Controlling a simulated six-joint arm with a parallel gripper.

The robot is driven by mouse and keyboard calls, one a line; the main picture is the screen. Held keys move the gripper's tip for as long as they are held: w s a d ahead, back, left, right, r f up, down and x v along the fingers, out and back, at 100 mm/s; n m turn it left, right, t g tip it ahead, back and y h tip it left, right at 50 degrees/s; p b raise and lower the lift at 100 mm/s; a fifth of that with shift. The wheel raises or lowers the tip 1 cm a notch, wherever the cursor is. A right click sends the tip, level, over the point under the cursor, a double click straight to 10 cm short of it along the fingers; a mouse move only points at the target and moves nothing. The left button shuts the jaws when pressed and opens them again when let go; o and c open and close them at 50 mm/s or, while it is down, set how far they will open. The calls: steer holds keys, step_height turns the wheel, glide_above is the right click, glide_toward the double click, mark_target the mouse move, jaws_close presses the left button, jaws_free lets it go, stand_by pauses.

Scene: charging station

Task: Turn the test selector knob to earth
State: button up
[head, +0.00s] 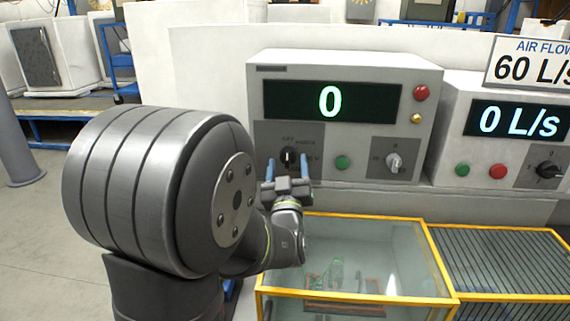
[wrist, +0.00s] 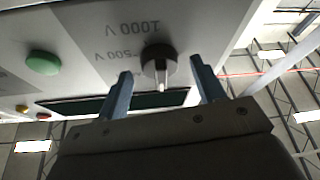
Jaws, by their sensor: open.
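The test selector knob (head: 290,153) is a black round dial on the dark panel at the left of the grey tester box (head: 375,78). "OFF" is printed above it, "EARTH" at its upper right and a "V" label to the right. In the wrist view the knob (wrist: 152,58) has a white pointer aimed down the picture, where the lettering is upside down; this agrees with pointing up toward OFF. My gripper (head: 287,164) is open in front of the panel. In the wrist view its blue fingers (wrist: 161,78) stand either side of the knob, with gaps; contact is not visible.
The tester's display (head: 330,102) reads 0. A green button (head: 342,163) and a grey knob (head: 394,161) lie right of the selector. A yellow-edged glass tank (head: 345,250) stands below. An air flow unit (head: 515,120) is at the right.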

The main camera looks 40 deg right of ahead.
steer(key=shift+w+d+r, duration=0.2)
steer(key=shift+w+d, duration=0.05)
steer(key=shift+w, duration=0.1)
steer(key=c, duration=1)
steer(key=shift+m, duration=0.4)
steer(key=m+g+h, duration=0.1)
steer(key=m, duration=0.1)
steer(key=m+g+h, duration=0.1)
steer(key=m, duration=0.2)
steer(key=shift+w+a, duration=0.15)
steer(key=m+g+h, duration=0.1)
steer(key=m+g, duration=0.1)
steer(key=m, duration=0.2)
steer(key=m+g+h, duration=0.1)
steer(key=m, duration=0.3)
steer(key=shift+w+r+g, duration=0.1)
steer(key=shift+g, duration=0.3)
steer(key=shift+m, duration=0.3)
